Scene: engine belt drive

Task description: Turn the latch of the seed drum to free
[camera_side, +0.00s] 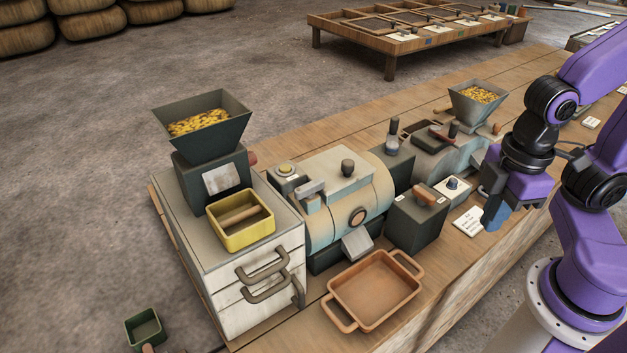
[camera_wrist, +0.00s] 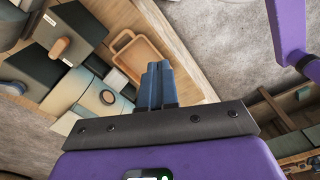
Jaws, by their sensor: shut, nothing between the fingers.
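The seed drum appears to be the cream and pale-blue cylinder (camera_side: 375,195) lying on the bench in the middle of the side view. A grey bar-like piece (camera_side: 310,188) sits at its upper left, and a dark knob (camera_side: 348,167) stands on its flat top. I cannot tell for sure which part is the latch. The drum also shows at the left of the wrist view (camera_wrist: 92,102). My gripper (camera_side: 490,218) is shut and empty, pointing down near the bench's right edge, well right of the drum. Its blue fingers (camera_wrist: 158,84) are together in the wrist view.
A dark box with an orange handle (camera_side: 415,228) stands between the drum and my gripper. A tan tray (camera_side: 374,290) lies in front of the drum. A cabinet with a yellow bin (camera_side: 243,231) and hopper (camera_side: 201,143) stands left. A second hopper (camera_side: 477,108) stands behind.

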